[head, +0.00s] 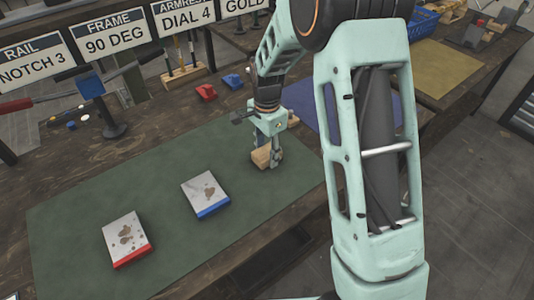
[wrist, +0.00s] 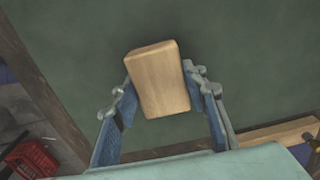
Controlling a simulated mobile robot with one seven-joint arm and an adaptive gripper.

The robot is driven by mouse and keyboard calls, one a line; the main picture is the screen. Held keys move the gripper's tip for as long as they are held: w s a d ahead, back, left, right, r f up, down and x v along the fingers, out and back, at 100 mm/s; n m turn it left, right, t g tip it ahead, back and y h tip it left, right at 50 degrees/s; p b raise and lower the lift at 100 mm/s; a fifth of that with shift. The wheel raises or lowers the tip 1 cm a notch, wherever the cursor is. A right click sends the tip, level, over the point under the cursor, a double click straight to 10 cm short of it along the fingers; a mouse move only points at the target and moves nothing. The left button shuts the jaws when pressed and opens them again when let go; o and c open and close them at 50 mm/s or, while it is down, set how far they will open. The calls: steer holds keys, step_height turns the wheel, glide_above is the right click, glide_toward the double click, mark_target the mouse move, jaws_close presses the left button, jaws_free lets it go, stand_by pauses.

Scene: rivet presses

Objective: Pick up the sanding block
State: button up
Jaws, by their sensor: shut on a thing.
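The sanding block (wrist: 158,80) is a light wooden block with rounded edges. In the wrist view it sits tilted between the fingers of my gripper (wrist: 163,105), which press on its two sides. In the head view the block (head: 262,157) shows at the right end of the green mat (head: 110,187), partly hidden by my gripper (head: 268,155). I cannot tell whether the block touches the mat or is just above it.
On the mat lie a stained panel with a blue edge (head: 205,195) and one with a red edge (head: 126,240). Labelled signs (head: 115,35) stand along the back. A blue mat (head: 310,112) lies to the right. A red crate (wrist: 33,160) shows at lower left in the wrist view.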

mark_target(267, 151)
steer(key=shift+r, duration=0.4)
step_height(267, 151, up, 2)
steer(key=shift+r, duration=0.25)
steer(key=s+a+r, duration=0.1)
steer(key=s+r, duration=0.8)
steer(key=s, duration=0.5)
steer(key=shift+a+r, duration=0.25)
steer(key=shift+a, duration=0.05)
steer(key=o, duration=0.6)
steer(key=c, duration=0.4)
steer(key=shift+a, duration=0.1)
steer(key=shift+c, duration=0.3)
